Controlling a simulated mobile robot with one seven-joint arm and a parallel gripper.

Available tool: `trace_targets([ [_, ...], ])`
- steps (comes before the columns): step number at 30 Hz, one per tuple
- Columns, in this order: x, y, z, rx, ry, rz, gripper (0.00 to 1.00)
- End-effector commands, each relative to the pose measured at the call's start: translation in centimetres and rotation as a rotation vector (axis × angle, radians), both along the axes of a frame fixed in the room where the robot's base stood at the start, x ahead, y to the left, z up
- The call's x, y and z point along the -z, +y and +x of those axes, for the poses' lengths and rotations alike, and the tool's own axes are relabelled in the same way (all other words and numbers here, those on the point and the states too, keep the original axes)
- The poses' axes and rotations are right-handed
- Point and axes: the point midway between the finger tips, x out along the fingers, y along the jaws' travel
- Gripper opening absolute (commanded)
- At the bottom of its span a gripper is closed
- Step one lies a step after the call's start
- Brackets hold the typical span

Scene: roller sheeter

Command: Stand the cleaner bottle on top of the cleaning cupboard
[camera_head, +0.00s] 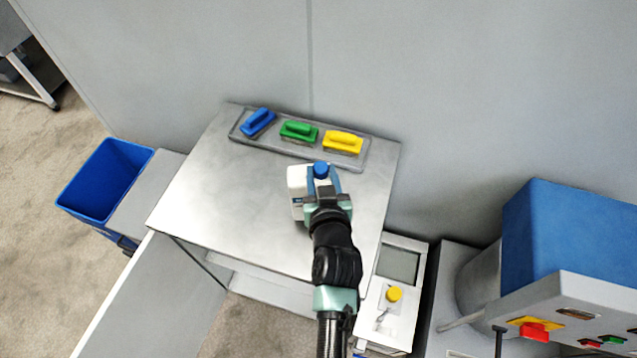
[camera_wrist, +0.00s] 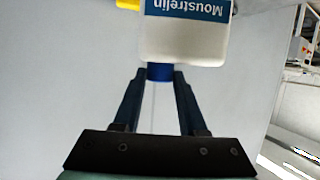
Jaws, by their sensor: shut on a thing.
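The cleaner bottle (camera_head: 297,181) is white with a blue cap and a blue label, and it is over the grey metal top of the cleaning cupboard (camera_head: 220,185). My gripper (camera_head: 323,184) is shut on the bottle at its blue cap. In the wrist view, my gripper (camera_wrist: 160,82) has its two dark fingers on either side of the cap, and the bottle (camera_wrist: 185,45) shows its label upside down. I cannot tell whether the bottle's base touches the cupboard top. My gripper hides part of the bottle in the head view.
A tray (camera_head: 236,132) with blue, green and yellow brushes lies along the cupboard's back edge, close behind the bottle. The cupboard top is clear on the left. A cupboard door (camera_head: 150,300) stands open at the front. A blue bin (camera_head: 105,180) is at left, machines at right.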

Motion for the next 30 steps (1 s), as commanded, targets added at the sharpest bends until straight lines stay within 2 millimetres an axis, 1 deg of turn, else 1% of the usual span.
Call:
trace_targets([
  [1, -0.3, 0.0, 0.2, 0.002, -0.014, 0.001, 0.00],
  [2, 0.0, 0.0, 0.2, 0.002, -0.014, 0.001, 0.00],
  [6, 2.1, 0.0, 0.2, 0.003, -0.011, 0.002, 0.00],
  [9, 3.2, 0.0, 0.2, 0.003, -0.012, 0.002, 0.00],
  [12, 3.6, -0.1, 0.3, 0.003, -0.014, 0.001, 0.00],
  [22, 3.8, -0.1, 0.3, 0.003, -0.014, 0.001, 0.00],
  [23, 4.3, 0.0, 0.0, 0.001, -0.002, 0.000, 0.43],
  [27, 4.2, 0.0, 0.0, 0.001, -0.002, 0.000, 0.68],
  [28, 4.2, 0.0, 0.0, 0.001, -0.002, 0.000, 0.71],
  [30, 4.2, 0.0, 0.0, 0.001, -0.002, 0.000, 0.71],
])
